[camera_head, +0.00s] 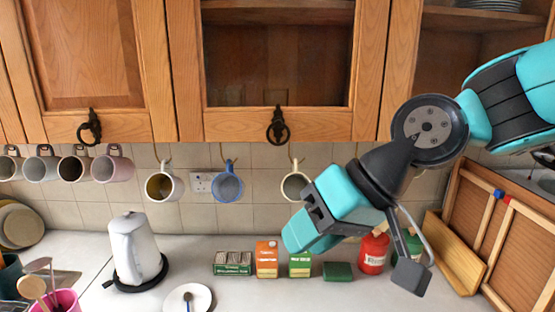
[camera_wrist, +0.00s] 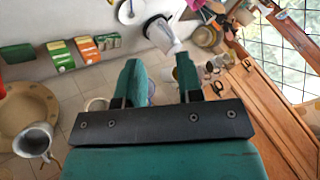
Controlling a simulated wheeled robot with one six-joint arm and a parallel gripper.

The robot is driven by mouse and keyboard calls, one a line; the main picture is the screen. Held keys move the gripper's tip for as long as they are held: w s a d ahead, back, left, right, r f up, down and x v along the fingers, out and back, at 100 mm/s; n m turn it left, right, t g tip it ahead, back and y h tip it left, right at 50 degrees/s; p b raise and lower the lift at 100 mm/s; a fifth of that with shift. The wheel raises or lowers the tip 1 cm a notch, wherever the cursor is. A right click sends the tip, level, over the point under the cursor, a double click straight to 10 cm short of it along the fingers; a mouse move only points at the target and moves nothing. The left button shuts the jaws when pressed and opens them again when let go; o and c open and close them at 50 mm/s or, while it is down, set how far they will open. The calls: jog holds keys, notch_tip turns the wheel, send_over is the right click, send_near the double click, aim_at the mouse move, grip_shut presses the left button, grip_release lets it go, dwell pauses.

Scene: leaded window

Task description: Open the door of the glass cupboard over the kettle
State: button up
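The glass cupboard door (camera_head: 278,55) has a wooden frame and a dark glass pane, and it is shut. Its black ring handle (camera_head: 278,125) hangs at the middle of the bottom rail. The white kettle (camera_head: 135,245) stands on the counter below and to the left; it also shows in the wrist view (camera_wrist: 160,34). My gripper (camera_head: 303,230) is below and slightly right of the handle, over the counter, and touches no handle. In the wrist view its two teal fingers (camera_wrist: 158,65) are apart with nothing held between them.
A wooden door (camera_head: 85,50) with a ring handle (camera_head: 89,127) is left. Several mugs hang under the cupboards, including a blue mug (camera_head: 227,182) and a cream mug (camera_head: 295,184) near my gripper. Small boxes (camera_head: 266,259) and a red canister (camera_head: 373,252) stand on the counter.

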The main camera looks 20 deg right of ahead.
jog(key=w+d+f+m+t+y+b, duration=0.35)
jog(key=w+m+t+b, duration=0.3)
jog(key=w+b, duration=0.35)
jog(key=m+t+b, duration=0.6)
jog(key=m+t, duration=0.1)
send_near(279, 144)
jog(key=shift+h, duration=0.35)
jog(key=p+x, duration=0.2)
jog(key=x, duration=0.1)
jog(key=p+x, duration=0.5)
jog(key=x, duration=0.1)
jog(key=shift+w+a+r, duration=0.1)
jog(key=shift+a+r, duration=0.1)
jog(key=shift+r, duration=0.1)
jog(key=shift+w+a+p, duration=0.3)
jog(key=shift+w, duration=0.2)
grip_shut()
